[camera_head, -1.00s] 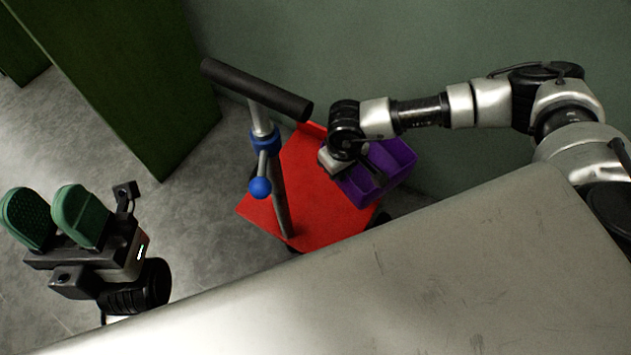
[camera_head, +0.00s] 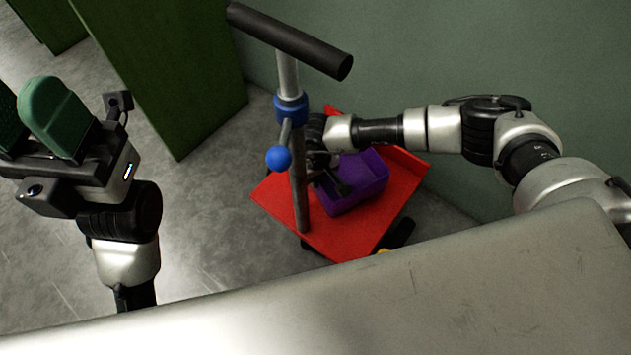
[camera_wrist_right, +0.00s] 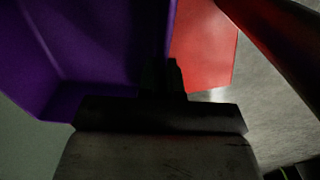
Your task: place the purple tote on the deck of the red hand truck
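The purple tote (camera_head: 365,180) is within the outline of the red hand truck's deck (camera_head: 345,240), right of its post. I cannot tell if its base touches the deck. My right gripper (camera_head: 330,178) is at the tote's left side, partly hidden by the post. In the right wrist view, my right gripper's fingers (camera_wrist_right: 164,78) close on a wall of the purple tote (camera_wrist_right: 95,50), with red deck (camera_wrist_right: 203,45) beyond. My left gripper (camera_head: 25,118) is open and empty, its green pads apart, at the far left.
The truck's post (camera_head: 301,190) rises close to my right gripper, with a blue knob (camera_head: 278,158) and black handle (camera_head: 290,40). A pale worktop (camera_head: 420,300) fills the foreground. A green panel (camera_head: 165,70) stands at left. Grey floor lies open between.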

